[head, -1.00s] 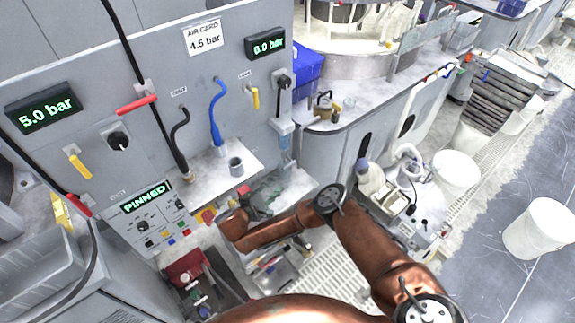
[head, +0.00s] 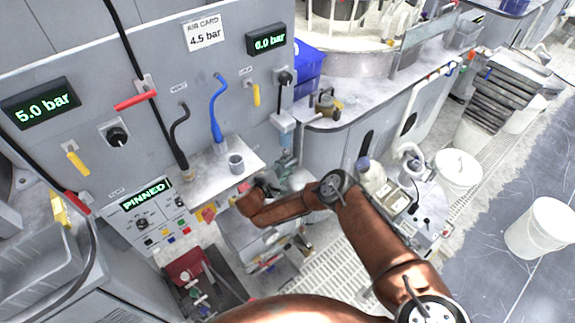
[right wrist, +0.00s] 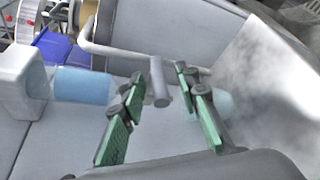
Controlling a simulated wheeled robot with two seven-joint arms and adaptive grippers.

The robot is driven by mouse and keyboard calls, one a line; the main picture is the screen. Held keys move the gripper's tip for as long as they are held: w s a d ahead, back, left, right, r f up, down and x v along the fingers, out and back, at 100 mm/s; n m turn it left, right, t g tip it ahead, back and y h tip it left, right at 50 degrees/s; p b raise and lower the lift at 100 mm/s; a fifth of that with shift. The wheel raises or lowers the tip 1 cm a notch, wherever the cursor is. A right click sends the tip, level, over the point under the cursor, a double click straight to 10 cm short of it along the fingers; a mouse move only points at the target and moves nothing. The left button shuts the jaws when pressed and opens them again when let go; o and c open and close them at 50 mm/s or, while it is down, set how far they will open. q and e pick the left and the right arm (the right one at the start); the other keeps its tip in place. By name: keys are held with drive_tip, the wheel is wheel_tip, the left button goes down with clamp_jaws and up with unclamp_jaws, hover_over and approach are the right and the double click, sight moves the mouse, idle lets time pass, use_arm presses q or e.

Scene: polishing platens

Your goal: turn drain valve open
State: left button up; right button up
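A pale blue see-through bowl hangs under a white housing (head: 284,122) at the panel's right end. In the right wrist view the bowl (right wrist: 85,86) lies sideways beside its white housing (right wrist: 22,82). A small grey T-shaped handle (right wrist: 158,84), apparently the drain valve, stands beyond the bowl's end. My right gripper (right wrist: 158,80) has its green fingers apart, one on each side of this handle; I cannot tell whether they touch it. In the head view the right gripper (head: 284,170) is small and partly hidden below the bowl. My left gripper is not in view.
The panel carries a 0.0 bar display (head: 270,40), a yellow lever (head: 256,95) and a blue hose (head: 216,115). A small shelf (head: 205,177) holds a grey cup (head: 236,164). A counter (head: 350,112) stands to the right.

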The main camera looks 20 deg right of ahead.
drive_tip(key=shift+c, duration=0.3)
clamp_jaws()
